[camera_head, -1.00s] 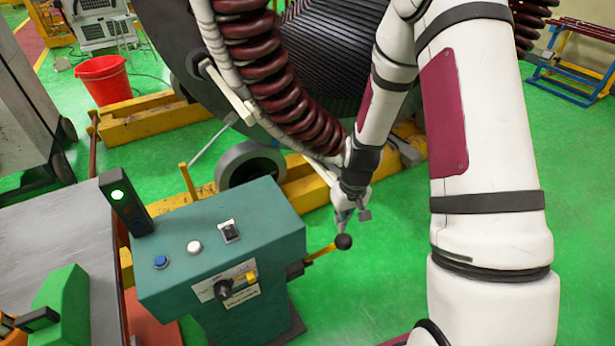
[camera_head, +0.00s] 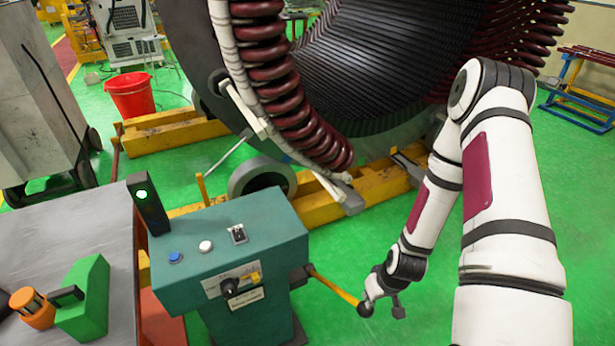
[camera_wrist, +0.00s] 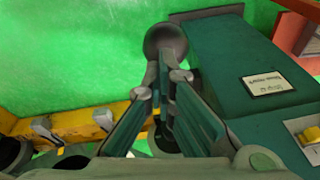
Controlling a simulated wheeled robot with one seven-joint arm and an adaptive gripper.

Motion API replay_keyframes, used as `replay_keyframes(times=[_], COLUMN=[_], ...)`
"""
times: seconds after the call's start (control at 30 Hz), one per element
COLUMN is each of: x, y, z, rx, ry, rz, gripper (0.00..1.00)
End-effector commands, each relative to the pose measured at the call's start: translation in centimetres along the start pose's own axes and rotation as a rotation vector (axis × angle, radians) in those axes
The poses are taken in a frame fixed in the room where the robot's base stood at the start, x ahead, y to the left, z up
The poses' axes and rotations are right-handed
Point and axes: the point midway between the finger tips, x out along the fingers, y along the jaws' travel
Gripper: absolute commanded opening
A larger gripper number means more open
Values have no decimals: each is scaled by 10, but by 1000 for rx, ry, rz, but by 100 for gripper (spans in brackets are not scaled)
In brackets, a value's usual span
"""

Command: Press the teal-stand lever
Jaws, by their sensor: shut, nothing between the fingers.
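The teal stand (camera_head: 232,255) is at the lower middle in the head view, and its side fills the right of the wrist view (camera_wrist: 225,60). Its yellow lever (camera_head: 335,288) sticks out from the right side and slopes down to a dark ball knob (camera_head: 365,309). My gripper (camera_head: 374,292) is at the lever's outer end, close to the knob. In the wrist view the gripper (camera_wrist: 163,85) is shut with nothing held, and the knob (camera_wrist: 165,42) shows just beyond its fingertips. Whether they touch is unclear.
The large stator (camera_head: 365,70) with dark red coils stands behind, on yellow beams (camera_head: 320,215) with a roller (camera_head: 262,180). A grey table (camera_head: 60,240) with a green block stands left. Green floor (camera_head: 420,325) around the lever is open.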

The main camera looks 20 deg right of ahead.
Motion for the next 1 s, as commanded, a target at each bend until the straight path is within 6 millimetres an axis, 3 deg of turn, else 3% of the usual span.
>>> replay_keyframes(times=[0.2,0.67,0.87,1.0], x=[9,11,-5,-28], y=[4,6,4,1], z=[14,15,3,-16], rx=[6,12,7,-4], ry=[-16,-20,-7,14], rz=[2,4,6,6], gripper=[0,0,0,0])
